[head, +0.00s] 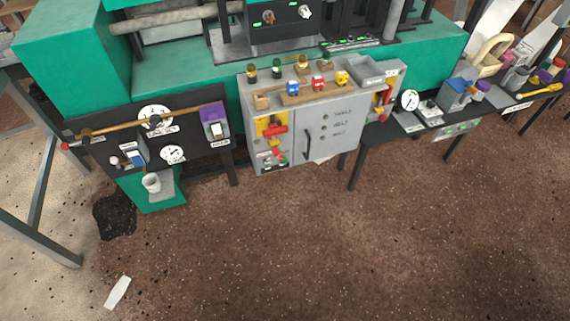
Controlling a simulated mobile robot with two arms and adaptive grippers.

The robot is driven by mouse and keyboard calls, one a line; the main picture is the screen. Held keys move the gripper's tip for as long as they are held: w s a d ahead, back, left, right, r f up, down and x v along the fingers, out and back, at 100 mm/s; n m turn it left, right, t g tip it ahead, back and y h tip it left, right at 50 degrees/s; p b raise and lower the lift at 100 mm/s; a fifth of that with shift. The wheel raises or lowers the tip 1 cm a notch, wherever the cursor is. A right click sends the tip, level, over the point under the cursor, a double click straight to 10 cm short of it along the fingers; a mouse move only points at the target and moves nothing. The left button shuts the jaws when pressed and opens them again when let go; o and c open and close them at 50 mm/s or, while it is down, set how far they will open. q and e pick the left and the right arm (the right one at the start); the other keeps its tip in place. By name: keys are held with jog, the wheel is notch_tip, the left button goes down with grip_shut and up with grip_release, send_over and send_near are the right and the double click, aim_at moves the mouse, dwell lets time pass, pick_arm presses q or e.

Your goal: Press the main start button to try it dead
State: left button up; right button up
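A grey control cabinet (345,125) stands at the middle of the green machine's front. Blue (292,86), red (318,83) and yellow (342,78) small blocks sit on top. Neither of my grippers is in view.
A dark panel with gauges (155,118) and a long brown lever with a red tip (130,131) is at left. A dark bench (415,140) with tools and containers runs right. A black spill (115,215) and white paper (117,292) lie on the floor. The brown floor (320,240) in front is clear.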

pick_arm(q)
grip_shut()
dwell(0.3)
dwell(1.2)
